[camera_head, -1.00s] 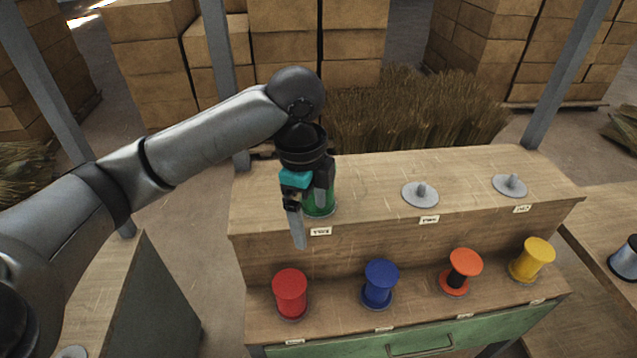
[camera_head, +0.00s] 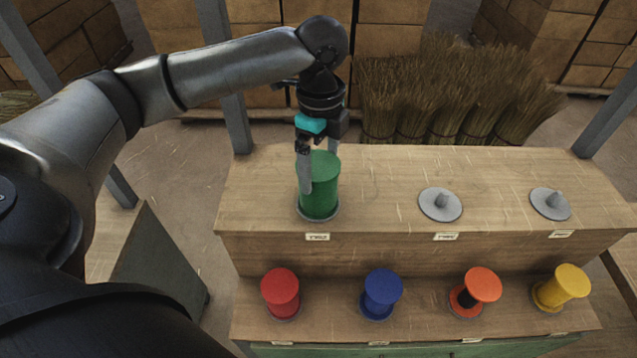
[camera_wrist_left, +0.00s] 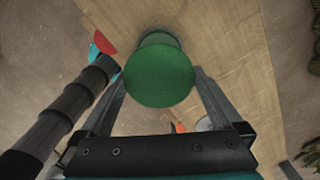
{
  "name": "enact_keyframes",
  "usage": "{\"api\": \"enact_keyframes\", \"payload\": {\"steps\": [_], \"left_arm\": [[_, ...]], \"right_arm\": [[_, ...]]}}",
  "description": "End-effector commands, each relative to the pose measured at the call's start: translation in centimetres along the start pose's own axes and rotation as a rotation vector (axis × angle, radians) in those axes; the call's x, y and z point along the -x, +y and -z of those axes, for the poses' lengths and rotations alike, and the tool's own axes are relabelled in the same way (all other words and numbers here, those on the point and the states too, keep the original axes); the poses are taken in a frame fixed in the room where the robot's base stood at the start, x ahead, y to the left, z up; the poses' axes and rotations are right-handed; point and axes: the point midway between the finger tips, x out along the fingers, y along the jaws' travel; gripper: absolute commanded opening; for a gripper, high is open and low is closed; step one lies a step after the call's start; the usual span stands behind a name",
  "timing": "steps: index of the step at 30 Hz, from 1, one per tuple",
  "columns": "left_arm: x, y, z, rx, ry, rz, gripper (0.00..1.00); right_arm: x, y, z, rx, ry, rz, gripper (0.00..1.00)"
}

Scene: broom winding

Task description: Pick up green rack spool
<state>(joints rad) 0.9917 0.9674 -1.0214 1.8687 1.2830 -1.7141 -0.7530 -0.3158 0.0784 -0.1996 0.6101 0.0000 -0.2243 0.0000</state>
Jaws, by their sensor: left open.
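The green spool (camera_head: 320,188) stands upright on a grey disc at the left end of the rack's upper shelf (camera_head: 380,175). My left gripper (camera_head: 318,170) comes down over it from above and is open, with one finger in front of the spool and the other partly hidden behind it. In the left wrist view the green spool's round top (camera_wrist_left: 160,76) lies between the two spread fingers. I cannot tell whether either finger touches it. My right gripper is not in view.
On the lower shelf stand a red spool (camera_head: 281,292), a blue spool (camera_head: 381,293), an orange spool (camera_head: 477,290) and a yellow spool (camera_head: 562,287). Straw bundles (camera_head: 450,95) stand behind.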

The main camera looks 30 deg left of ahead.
Motion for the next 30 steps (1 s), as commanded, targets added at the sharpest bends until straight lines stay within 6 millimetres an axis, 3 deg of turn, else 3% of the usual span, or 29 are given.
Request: {"api": "enact_keyframes", "payload": {"steps": [9,18,26,30], "left_arm": [[-2.8,0.1,0.0,0.0,0.0,-0.002,1.0],[-6.8,0.3,-0.2,0.001,-0.001,-0.001,1.0],[-7.2,0.3,-0.1,0.0,0.0,0.001,1.0],[-7.2,0.3,-0.1,0.0,0.0,0.001,0.88]], "right_arm": [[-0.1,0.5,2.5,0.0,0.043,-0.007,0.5],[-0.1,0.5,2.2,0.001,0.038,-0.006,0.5],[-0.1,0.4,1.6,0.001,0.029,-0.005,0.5],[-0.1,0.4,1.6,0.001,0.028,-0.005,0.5]]}}
